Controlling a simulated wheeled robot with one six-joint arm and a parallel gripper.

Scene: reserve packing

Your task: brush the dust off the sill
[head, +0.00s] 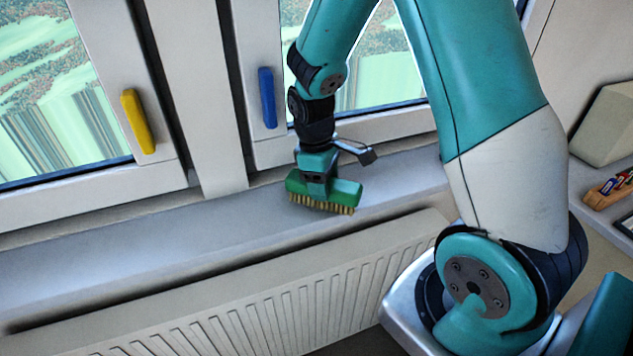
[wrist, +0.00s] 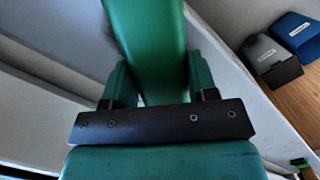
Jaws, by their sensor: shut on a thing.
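The green brush (head: 345,190) with pale yellow bristles is in my gripper (head: 317,170) in the head view, bristles facing down. It is over the front part of the grey sill (head: 120,245), below the right window. I cannot tell whether the bristles touch the sill. In the wrist view the brush's green body (wrist: 150,40) is between the two fingers of my gripper (wrist: 155,90), which are shut on it. The bristles are hidden there. I cannot make out dust on the sill.
A yellow handle (head: 137,121) and a blue handle (head: 267,97) are on the window frames behind the sill. A white radiator (head: 250,305) is below the sill. A cream box (head: 606,125) and a wooden holder (head: 604,194) stand at right. The sill's left part looks free of objects.

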